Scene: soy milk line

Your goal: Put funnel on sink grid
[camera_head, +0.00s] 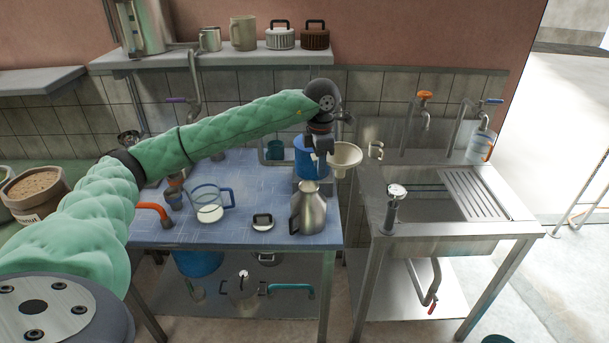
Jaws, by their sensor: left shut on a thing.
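The funnel (345,154) is cream-coloured, with a wide round mouth. It is held tilted in the air near the right edge of the blue-tiled table, left of the sink. My left gripper (322,148) is at the funnel's left side and shut on it; the fingertips are small and partly hidden. The sink grid (474,194) is a ribbed metal area on the right side of the steel sink, and nothing lies on it. It is well to the right of the funnel. My right gripper is not in view.
A metal jug (309,210) stands on the table (255,180) below my gripper, near a blue container (308,160). A clear jug (481,146) stands behind the grid.

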